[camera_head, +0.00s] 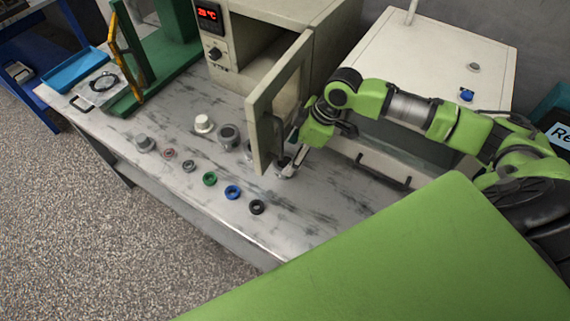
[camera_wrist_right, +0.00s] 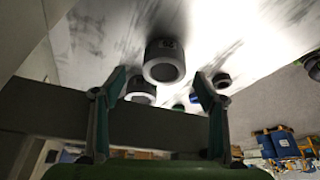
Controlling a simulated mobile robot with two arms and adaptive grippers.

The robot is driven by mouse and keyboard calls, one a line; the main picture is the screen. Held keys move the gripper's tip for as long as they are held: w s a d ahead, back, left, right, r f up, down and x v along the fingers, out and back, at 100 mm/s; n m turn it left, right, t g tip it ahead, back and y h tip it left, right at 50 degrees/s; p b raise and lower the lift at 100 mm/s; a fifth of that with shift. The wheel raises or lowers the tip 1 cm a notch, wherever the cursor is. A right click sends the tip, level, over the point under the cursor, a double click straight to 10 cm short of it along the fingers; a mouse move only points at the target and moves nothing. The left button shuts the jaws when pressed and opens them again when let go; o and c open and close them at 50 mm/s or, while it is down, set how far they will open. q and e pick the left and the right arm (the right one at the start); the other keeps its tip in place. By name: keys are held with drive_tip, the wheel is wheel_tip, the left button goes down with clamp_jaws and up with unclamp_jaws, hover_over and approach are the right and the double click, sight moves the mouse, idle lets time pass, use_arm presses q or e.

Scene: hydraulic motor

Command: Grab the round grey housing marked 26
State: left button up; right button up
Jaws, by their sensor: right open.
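A round grey housing (camera_head: 284,170) stands on the table under my right gripper (camera_head: 294,158), just right of the open oven door. In the right wrist view, a grey cylindrical housing with an open round end (camera_wrist_right: 163,62) lies ahead of the fingertips, centred between them. A second grey cylinder (camera_wrist_right: 140,88) shows partly behind the left finger. My left gripper is not in view.
The open oven door (camera_head: 280,105) stands close to my right gripper. Left of it are a grey cylinder (camera_head: 229,137), a cream part (camera_head: 204,123) and a grey knob-like part (camera_head: 144,143). Green (camera_head: 210,179), blue (camera_head: 232,192) and black (camera_head: 256,207) rings lie nearer the table's front edge.

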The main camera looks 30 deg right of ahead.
sight(286, 162)
drive_tip(key=x, duration=0.3)
drive_tip(key=p+x, duration=0.1)
drive_tip(key=shift+s+a+f, duration=0.2)
drive_tip(key=shift+s+a, duration=0.05)
drive_tip(key=shift+a, duration=0.05)
drive_tip(key=shift+w+f, duration=0.1)
drive_tip(key=shift+f, duration=0.2)
drive_tip(key=c, duration=1.5)
drive_tip(key=shift+r, duration=0.1)
